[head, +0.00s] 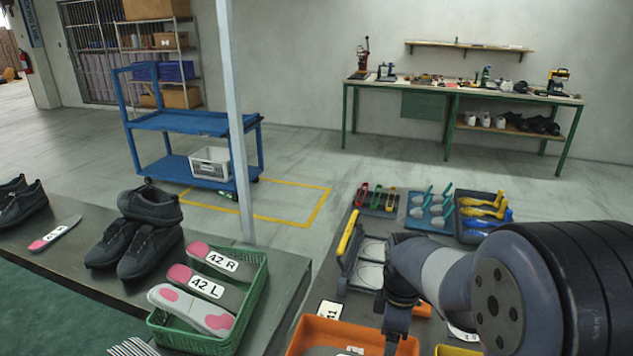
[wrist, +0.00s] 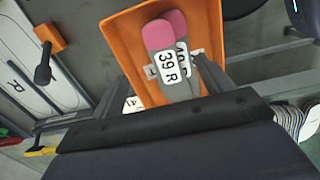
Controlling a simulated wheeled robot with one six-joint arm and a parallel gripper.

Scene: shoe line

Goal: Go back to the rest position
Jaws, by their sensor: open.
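My gripper (head: 396,335) hangs over the orange bin (head: 312,332) at the bottom of the head view. Its two dark fingers are spread apart in the wrist view, with nothing held that I can see. Between and beyond them, insoles (wrist: 166,66) with pink ends and a "39 R" label lie in the same orange bin (wrist: 117,38). My arm hides part of the bin and the bench in the head view.
A green crate (head: 258,285) with insoles labelled 42 R and 42 L stands on the left bench beside dark shoes (head: 150,250). A grey post (head: 233,120) rises behind it. Blue (head: 430,215) and dark trays with tools lie on the right bench. A blue cart (head: 190,122) stands on open floor.

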